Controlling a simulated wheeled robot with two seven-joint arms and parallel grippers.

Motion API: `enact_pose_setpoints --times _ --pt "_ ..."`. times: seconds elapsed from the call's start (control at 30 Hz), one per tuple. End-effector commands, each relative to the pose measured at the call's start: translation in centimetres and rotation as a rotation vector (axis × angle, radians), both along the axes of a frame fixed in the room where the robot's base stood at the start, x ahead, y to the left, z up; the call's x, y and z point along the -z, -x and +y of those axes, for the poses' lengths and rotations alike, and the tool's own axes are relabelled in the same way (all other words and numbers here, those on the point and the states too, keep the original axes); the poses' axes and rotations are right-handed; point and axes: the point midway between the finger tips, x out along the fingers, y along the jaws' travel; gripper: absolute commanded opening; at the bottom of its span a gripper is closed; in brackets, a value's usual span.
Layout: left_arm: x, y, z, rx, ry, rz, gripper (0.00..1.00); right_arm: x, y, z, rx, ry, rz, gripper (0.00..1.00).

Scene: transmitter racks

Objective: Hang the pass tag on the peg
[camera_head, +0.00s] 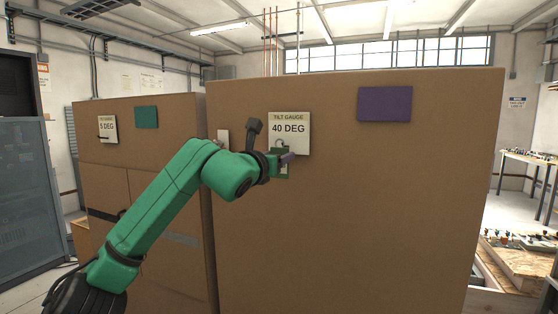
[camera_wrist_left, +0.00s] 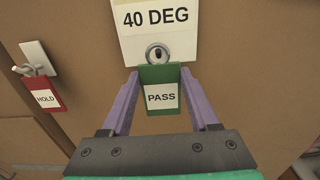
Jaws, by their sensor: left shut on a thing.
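The green pass tag (camera_wrist_left: 161,98) has a white PASS label and a grey ring (camera_wrist_left: 157,53) at its top. My left gripper (camera_wrist_left: 159,80) is shut on the tag, with a purple finger at each side. The tag also shows small in the head view (camera_head: 282,172), in front of the tall carton. The ring overlaps the lower edge of the 40 DEG card (camera_head: 289,128). A small dark shape shows inside the ring; I cannot tell whether it is the peg or whether the ring is around it. My right gripper is out of view.
A red HOLD tag (camera_wrist_left: 43,95) hangs from a white plate (camera_wrist_left: 36,57) left of my gripper. A purple card (camera_head: 384,104) is on the tall carton (camera_head: 390,210). A lower carton (camera_head: 160,190) with a 5 DEG card (camera_head: 108,128) stands left.

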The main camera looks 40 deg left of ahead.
Motion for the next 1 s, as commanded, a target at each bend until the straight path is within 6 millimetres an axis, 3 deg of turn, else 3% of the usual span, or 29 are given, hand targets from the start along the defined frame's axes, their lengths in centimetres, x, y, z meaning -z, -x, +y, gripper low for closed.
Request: enact_pose_setpoints --times 0.63,1.0 --pt "0.2 3.1 -1.1 0.0 -0.001 -0.001 0.09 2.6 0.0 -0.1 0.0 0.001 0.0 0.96" --pt "0.1 3.4 -1.2 0.001 0.0 -0.001 0.09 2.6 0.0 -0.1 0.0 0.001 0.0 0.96"
